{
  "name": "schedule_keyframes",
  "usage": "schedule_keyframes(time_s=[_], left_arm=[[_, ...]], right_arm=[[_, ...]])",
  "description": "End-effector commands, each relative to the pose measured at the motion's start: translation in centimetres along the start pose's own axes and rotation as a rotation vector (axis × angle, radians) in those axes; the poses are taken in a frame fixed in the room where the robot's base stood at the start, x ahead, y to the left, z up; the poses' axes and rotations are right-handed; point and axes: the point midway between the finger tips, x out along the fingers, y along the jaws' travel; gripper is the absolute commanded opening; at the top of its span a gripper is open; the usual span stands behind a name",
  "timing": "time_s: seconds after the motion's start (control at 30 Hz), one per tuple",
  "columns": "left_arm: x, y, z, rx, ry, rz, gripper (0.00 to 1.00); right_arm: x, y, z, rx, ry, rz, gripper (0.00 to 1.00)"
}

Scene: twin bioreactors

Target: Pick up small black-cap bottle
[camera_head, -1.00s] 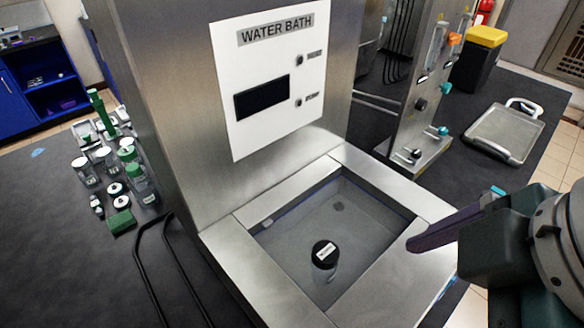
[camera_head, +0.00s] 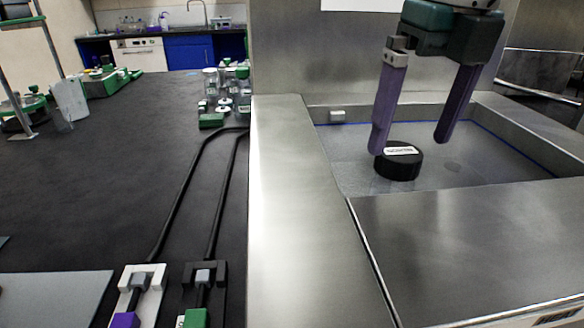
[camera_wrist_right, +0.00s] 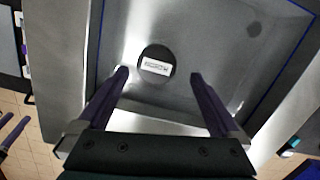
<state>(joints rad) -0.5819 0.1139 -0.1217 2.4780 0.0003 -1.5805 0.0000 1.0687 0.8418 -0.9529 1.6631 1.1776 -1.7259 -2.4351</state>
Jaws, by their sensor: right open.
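The small black-cap bottle (camera_head: 400,163) stands in the water bath's basin, and mainly its black cap with a white label shows. The cap also shows in the right wrist view (camera_wrist_right: 156,66), just beyond and between the fingertips. My right gripper (camera_head: 408,146) is open, with its two purple fingers pointing down over the basin. In the head view one finger is at the left edge of the cap and the other is apart to the right.
The steel rim of the water bath (camera_head: 290,200) surrounds the basin. Several jars (camera_head: 225,88) stand on the dark bench to the left of the bath. Black cables (camera_head: 190,190) run along the bench to plugs at the front.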

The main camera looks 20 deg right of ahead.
Motion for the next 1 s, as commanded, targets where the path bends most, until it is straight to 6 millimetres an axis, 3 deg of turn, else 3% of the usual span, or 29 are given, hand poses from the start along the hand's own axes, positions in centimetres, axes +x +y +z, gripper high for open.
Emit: schedule_keyframes(time_s=[0.63, 0.97, 1.0], left_arm=[[0.6, -0.4, 0.0, 0.008, 0.006, -0.011, 0.57], [0.6, -0.3, 0.1, 0.006, 0.005, -0.009, 0.57], [0.6, -0.3, 0.1, 0.006, 0.005, -0.008, 0.57]], right_arm=[[8.6, 0.4, 0.0, -0.004, 0.002, -0.001, 1.0], [9.5, 0.4, 0.1, -0.004, -0.001, -0.001, 1.0], [9.5, 0.4, 0.1, -0.004, -0.001, -0.001, 0.97]])
